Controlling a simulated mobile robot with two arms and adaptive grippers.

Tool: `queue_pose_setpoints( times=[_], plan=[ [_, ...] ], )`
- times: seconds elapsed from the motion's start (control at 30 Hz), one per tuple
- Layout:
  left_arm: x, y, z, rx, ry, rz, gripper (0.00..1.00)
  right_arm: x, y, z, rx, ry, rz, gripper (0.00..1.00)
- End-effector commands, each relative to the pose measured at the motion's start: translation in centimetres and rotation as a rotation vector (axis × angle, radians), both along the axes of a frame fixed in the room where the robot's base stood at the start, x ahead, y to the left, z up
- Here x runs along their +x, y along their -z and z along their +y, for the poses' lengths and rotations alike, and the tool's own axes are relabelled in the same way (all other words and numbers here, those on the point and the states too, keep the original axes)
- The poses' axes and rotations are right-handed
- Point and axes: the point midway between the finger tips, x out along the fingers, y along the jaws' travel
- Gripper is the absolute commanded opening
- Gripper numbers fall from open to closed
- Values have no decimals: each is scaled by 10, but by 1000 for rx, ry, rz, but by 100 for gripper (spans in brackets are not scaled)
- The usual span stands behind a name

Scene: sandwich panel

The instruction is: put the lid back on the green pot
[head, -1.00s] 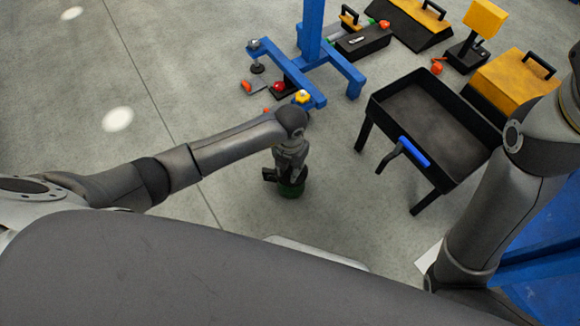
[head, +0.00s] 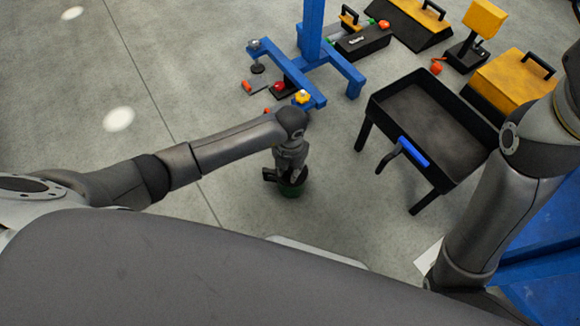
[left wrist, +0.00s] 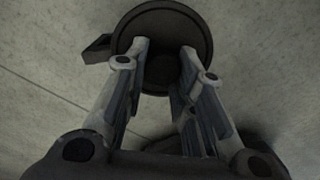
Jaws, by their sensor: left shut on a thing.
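The green pot (head: 292,191) stands on the floor in the middle of the head view, its upper part mostly hidden by my gripper. A dark round lid (left wrist: 160,20) fills the top of the left wrist view and covers what is under it. A dark block (left wrist: 98,48), perhaps a handle, sticks out at its left edge. My left gripper (head: 290,170) points down over the pot, its two fingers (left wrist: 161,62) shut on the middle of the lid. Whether the lid touches the pot's rim I cannot tell. My right gripper is not in view.
A black tray table (head: 376,108) with a blue-gripped handle (head: 413,152) stands right of the pot. A blue stand (head: 346,78) with small coloured parts on its base is behind. Yellow and black boxes (head: 508,82) lie farther right. Floor left of the pot is clear.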

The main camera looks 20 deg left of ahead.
Motion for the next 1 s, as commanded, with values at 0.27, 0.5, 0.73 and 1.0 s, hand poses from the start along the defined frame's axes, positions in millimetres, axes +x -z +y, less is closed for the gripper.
queue_pose_setpoints(
  times=[0.27, 0.5, 0.73, 1.0],
  plan=[
    [0, 1, 0, 0, 0, 0, 0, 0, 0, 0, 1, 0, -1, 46],
    [0, 0, 0, 1, 1, 0, 0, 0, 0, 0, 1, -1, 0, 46],
    [0, 1, 0, 1, 1, 0, 0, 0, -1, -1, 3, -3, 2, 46],
    [0, 1, 0, 1, 0, 0, 0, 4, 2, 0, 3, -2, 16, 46]
  ],
)
